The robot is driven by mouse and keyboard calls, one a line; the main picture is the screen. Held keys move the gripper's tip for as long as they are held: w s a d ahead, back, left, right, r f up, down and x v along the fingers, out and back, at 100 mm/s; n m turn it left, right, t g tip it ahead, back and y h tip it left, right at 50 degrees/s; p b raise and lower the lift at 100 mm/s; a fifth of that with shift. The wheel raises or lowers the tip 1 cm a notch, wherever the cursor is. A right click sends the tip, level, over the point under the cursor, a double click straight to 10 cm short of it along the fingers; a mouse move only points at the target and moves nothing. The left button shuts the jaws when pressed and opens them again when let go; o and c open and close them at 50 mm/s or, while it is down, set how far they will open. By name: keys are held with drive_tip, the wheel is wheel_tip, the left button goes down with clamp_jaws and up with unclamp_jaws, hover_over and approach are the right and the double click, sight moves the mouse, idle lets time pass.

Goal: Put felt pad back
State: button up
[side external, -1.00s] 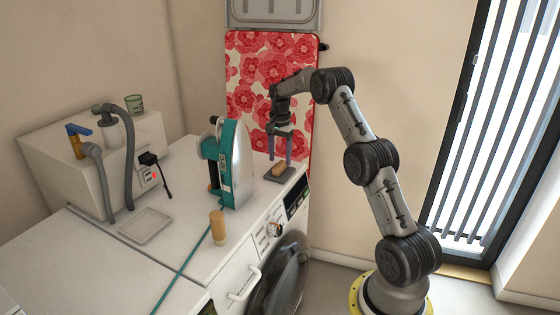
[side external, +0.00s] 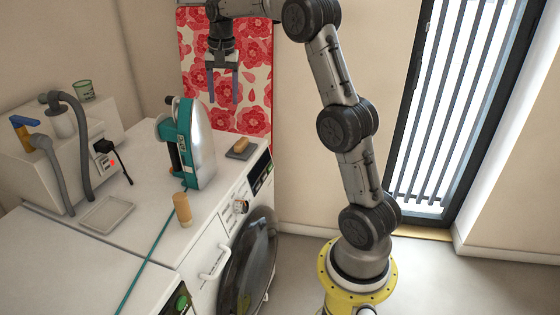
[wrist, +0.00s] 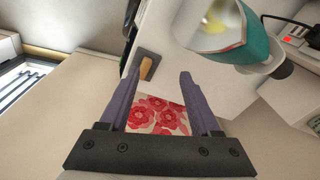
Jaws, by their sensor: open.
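A small tan block (side external: 241,145) lies on a flat dark grey pad (side external: 236,154) at the far right corner of the white worktop. I cannot tell for certain which of the two is the felt pad. In the wrist view the tan block (wrist: 146,68) rests lengthwise on the grey pad (wrist: 142,54), just beyond and between my fingertips. My gripper (side external: 223,99) is open and empty, pointing down, well above the block and apart from it. Its two fingers also show in the wrist view (wrist: 158,73).
A teal iron (side external: 190,150) stands upright left of the pad. A tan cylinder (side external: 182,210) stands near the front edge, with a shallow tray (side external: 107,214) further left. A box with hoses (side external: 50,150) stands behind. A floral ironing board (side external: 255,95) leans at the wall.

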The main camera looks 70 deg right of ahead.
drive_tip(key=s+a+r+n+t, duration=0.1)
drive_tip(key=s+a+r+n, duration=0.15)
drive_tip(key=a, duration=0.35)
drive_tip(key=s+a+r+n, duration=0.2)
drive_tip(key=s+a, duration=0.2)
drive_tip(key=a, duration=0.1)
drive_tip(key=s+a+f+n+t, duration=0.1)
drive_tip(key=s+a+f+n, duration=0.2)
drive_tip(key=s+a, duration=0.4)
drive_tip(key=s+a+f+n+t, duration=0.2)
drive_tip(key=s+a+n, duration=0.4)
drive_tip(key=s, duration=0.7)
drive_tip(key=shift+a+f+t+y, duration=0.3)
drive_tip(key=shift+a+f, duration=0.05)
drive_tip(key=shift+f, duration=0.4)
